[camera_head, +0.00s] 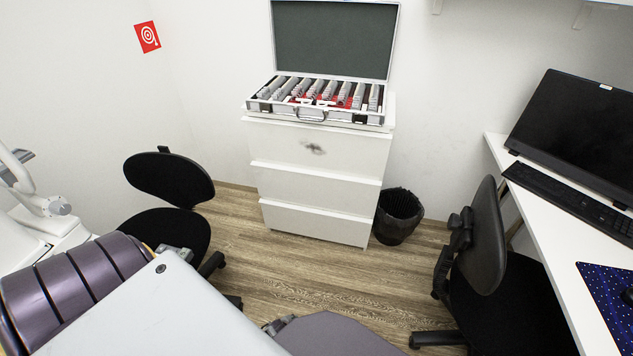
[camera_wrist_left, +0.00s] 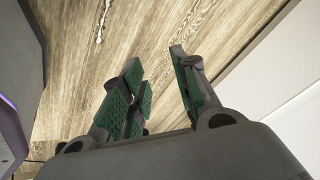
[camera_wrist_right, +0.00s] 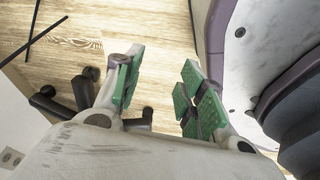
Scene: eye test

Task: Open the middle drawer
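The white cabinet (camera_head: 249,150) stands against the back wall in the head view, with three stacked drawers. The middle drawer (camera_head: 315,189) looks shut, its front plain with no separate handle that I can make out. The top drawer (camera_head: 285,141) and bottom drawer (camera_head: 315,223) also look shut. My left gripper (camera_wrist_left: 156,58) is open and empty above the wood floor in the left wrist view. My right gripper (camera_wrist_right: 163,62) is open and empty in the right wrist view. In the head view both are mostly hidden by my own arms, in front of the cabinet and apart from it.
An open case of lenses (camera_head: 313,115) sits on the cabinet. A black bin (camera_head: 399,217) stands at its right. Black chairs stand left (camera_head: 168,180) and right (camera_head: 486,235). A white desk (camera_head: 550,235) with a monitor (camera_head: 580,130) is at right. Floor (camera_head: 290,262) before the cabinet is clear.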

